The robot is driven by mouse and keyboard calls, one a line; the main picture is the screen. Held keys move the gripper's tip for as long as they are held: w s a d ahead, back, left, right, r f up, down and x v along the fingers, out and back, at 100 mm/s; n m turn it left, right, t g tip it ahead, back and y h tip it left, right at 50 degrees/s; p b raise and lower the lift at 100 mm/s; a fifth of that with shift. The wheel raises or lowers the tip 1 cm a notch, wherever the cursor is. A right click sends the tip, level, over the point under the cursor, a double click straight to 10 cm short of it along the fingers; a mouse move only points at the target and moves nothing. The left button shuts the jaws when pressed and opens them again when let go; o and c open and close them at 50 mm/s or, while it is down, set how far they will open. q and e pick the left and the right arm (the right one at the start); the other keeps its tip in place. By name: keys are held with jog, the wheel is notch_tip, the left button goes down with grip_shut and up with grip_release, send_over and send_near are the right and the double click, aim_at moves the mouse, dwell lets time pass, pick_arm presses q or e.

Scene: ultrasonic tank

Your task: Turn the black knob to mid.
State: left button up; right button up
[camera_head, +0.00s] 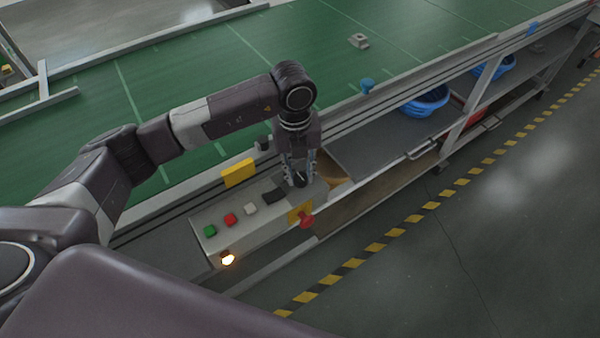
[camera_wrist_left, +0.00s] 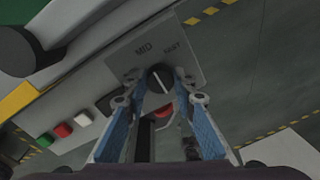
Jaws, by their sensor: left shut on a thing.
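The black knob (camera_wrist_left: 160,80) with a white pointer line is between the two blue-padded fingers in the left wrist view. It sits by a grey plate (camera_wrist_left: 155,48) with the label MID and a second label to its right that I cannot read surely. The pointer line is tilted, its upper end leaning toward the MID side. My left gripper (camera_head: 298,182) points down onto the far right end of the grey control box (camera_head: 243,232) and is shut on the knob. My right gripper is not in view.
The box carries a green button (camera_head: 210,231), a red button (camera_head: 230,219), a white button (camera_head: 250,209), a lit lamp (camera_head: 228,259) and a red mushroom button (camera_head: 306,221). A green conveyor (camera_head: 400,30) lies behind. Blue baskets (camera_head: 426,102) stand on the lower shelf.

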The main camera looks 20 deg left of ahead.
aim_at(297, 176)
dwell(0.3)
pick_arm(q)
jog(key=o, duration=1.2)
jog(key=shift+c, duration=0.2)
jog(key=shift+r, duration=0.15)
notch_tip(297, 176, up, 12)
jog(key=shift+a, duration=0.3)
jog(key=shift+s, duration=0.1)
